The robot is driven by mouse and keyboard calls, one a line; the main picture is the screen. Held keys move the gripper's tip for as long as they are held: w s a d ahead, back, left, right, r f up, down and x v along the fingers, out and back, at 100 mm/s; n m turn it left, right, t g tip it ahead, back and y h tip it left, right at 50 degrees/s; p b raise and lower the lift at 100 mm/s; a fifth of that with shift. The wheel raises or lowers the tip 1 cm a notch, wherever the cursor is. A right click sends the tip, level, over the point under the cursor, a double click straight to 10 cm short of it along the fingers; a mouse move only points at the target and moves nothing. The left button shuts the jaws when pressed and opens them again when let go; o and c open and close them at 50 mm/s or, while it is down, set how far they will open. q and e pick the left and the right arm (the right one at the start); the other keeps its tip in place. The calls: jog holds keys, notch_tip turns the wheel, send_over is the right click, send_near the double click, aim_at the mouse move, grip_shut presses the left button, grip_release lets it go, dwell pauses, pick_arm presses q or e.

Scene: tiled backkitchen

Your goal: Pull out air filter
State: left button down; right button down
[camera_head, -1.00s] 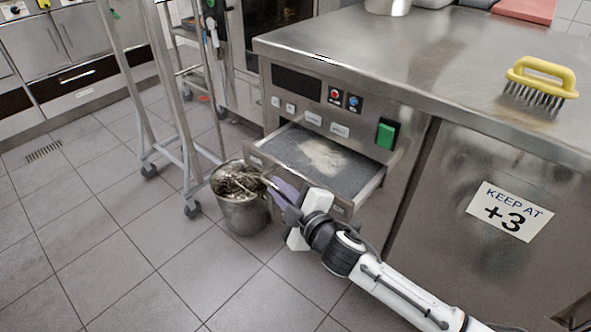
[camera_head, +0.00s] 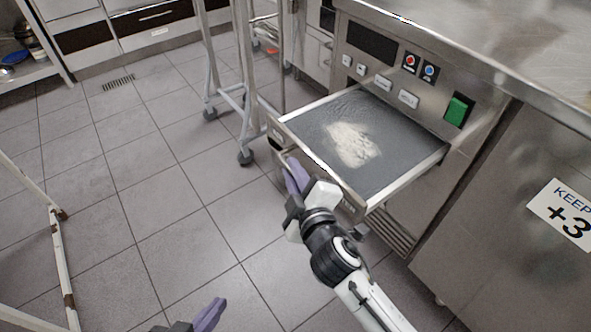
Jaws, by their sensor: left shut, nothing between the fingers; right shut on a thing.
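The air filter (camera_head: 312,128) is a grey mesh panel in a metal frame, with a pale dust patch on top. It sticks far out of the front of the steel unit, below the control buttons, and looks roughly level. My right gripper (camera_head: 293,175) is at the filter's front edge and shut on it; the white gripper body hides part of that edge. My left gripper (camera_head: 209,316) shows only partly at the bottom edge of the view, shut and empty, over the floor and apart from the filter.
The steel unit (camera_head: 485,185) has a green switch (camera_head: 458,109) and a "KEEP" sign (camera_head: 563,214). A wheeled rack (camera_head: 243,90) stands behind and left of the filter. A white-framed stand (camera_head: 58,245) is at the left. The tiled floor between is clear.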

jog(key=c, duration=1.8)
grip_release()
jog(key=shift+r, duration=0.3)
notch_tip(320, 180, up, 9)
jog(key=p, duration=0.4)
jog(key=shift+r, duration=0.3)
pick_arm(q)
jog(key=shift+a+r+m, duration=0.3)
jog(key=shift+a+r, duration=0.05)
jog(key=shift+r, duration=0.45)
